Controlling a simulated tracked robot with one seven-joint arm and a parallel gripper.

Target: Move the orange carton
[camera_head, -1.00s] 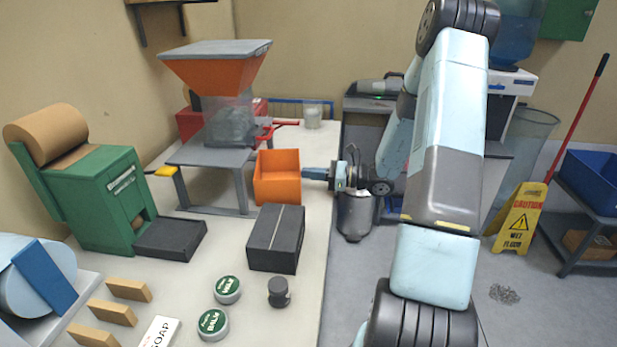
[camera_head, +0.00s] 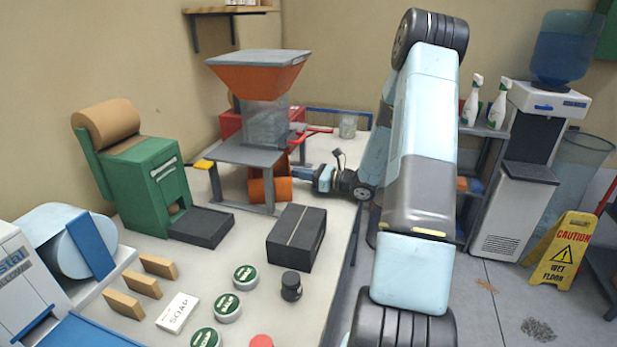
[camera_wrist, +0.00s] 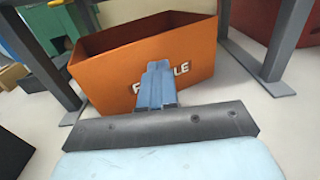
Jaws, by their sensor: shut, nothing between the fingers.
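The orange carton (camera_head: 282,188) stands on the bench at the grey hopper stand, partly behind a front leg of it. In the wrist view the open-topped carton (camera_wrist: 120,80) shows its wall with "FRAGILE" lettering facing me, between the stand's legs. My gripper (camera_head: 311,172) is to the right of the carton. Its blue fingers (camera_wrist: 156,70) are shut and empty, at or against the lettered wall, covering some letters. I cannot tell whether they touch it.
The stand (camera_head: 243,153) carries the orange-and-clear hopper (camera_head: 262,80). A dark box (camera_head: 296,238) lies in front of the carton. A green dispenser (camera_head: 150,185) with a dark tray (camera_head: 202,228) is at left. Round tins, soap and tan blocks occupy the front.

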